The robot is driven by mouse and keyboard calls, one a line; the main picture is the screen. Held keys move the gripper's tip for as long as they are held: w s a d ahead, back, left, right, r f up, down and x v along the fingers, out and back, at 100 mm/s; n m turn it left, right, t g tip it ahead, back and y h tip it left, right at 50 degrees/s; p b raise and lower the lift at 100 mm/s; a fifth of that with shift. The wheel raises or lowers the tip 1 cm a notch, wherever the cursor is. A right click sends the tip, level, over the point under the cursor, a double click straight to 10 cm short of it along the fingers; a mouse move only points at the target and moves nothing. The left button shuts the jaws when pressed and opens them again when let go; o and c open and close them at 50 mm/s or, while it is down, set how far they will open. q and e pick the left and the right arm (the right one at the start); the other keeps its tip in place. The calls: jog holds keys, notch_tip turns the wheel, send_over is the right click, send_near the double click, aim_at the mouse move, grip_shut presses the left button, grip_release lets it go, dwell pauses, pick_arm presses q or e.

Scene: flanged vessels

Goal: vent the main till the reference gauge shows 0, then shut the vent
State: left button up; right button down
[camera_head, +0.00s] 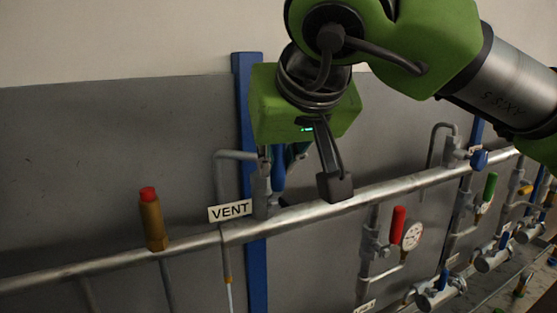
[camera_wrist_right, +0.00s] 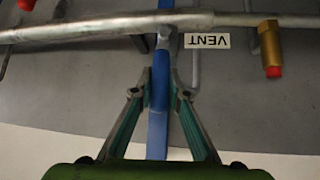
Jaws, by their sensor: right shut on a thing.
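The white VENT label (camera_head: 230,211) hangs on the grey main pipe (camera_head: 120,252) in the head view; it shows upside down in the wrist view (camera_wrist_right: 207,41). The vent valve's blue handle (camera_wrist_right: 160,88) stands between the fingers of my right gripper (camera_wrist_right: 161,93), which is shut on it. In the head view my right gripper (camera_head: 279,165) is at the vent and partly hides the handle. A round white-faced gauge (camera_head: 412,236) is to the right, below the main; its reading is too small to tell, and I cannot tell whether it is the reference gauge. My left gripper is out of view.
A brass fitting with a red cap (camera_head: 153,222) stands on the main left of the vent. Red (camera_head: 397,225), green (camera_head: 490,187) and blue (camera_head: 479,159) handles are on the right. A blue upright (camera_head: 257,280) runs behind the main.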

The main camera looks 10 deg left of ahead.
jog(key=c, duration=1.9)
grip_release()
jog(key=shift+s+f, duration=0.1)
jog(key=shift+f, duration=0.15)
jog(key=shift+r, duration=0.1)
jog(key=v, duration=1.2)
jog(key=shift+a, duration=0.1)
